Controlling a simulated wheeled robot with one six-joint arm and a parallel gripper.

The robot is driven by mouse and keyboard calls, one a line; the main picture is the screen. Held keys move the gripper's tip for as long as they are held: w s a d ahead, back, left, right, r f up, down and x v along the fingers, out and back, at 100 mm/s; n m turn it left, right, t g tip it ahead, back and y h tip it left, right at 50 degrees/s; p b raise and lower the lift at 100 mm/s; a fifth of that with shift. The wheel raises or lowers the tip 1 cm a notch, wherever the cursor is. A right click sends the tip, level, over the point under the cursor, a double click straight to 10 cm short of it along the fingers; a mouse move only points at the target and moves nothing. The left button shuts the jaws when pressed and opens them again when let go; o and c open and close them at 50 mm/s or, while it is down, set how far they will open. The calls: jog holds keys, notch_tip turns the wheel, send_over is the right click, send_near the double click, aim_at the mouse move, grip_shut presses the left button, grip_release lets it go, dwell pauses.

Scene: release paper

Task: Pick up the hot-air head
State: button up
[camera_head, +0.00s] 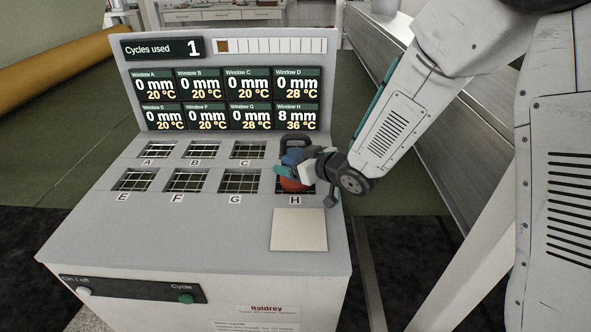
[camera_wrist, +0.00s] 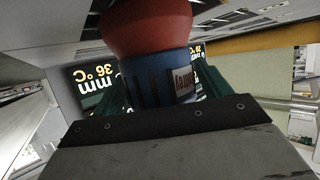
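The hot-air head (camera_head: 292,158) is at window H on the sloped top of the machine. It has a blue body, a red lower part and a dark handle loop behind. In the wrist view, the red part and blue body (camera_wrist: 158,78) fill the middle, with a label on the body. My gripper (camera_head: 290,171) reaches it from the right. Its green fingers (camera_wrist: 163,95) lie against both sides of the blue body and look shut on it. The head covers most of window H. Whether it touches the window grid cannot be told.
Gridded windows A to G lie left of the head. The display panel (camera_head: 222,85) stands behind; H reads 8 mm and 36 °C, and cycles used reads 1. A bare pale square plate (camera_head: 298,229) is in front of H. A green button (camera_head: 186,299) is on the front.

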jog(key=c, duration=1)
jog(key=shift+r, duration=0.1)
jog(key=c, duration=0.5)
jog(key=shift+r, duration=0.1)
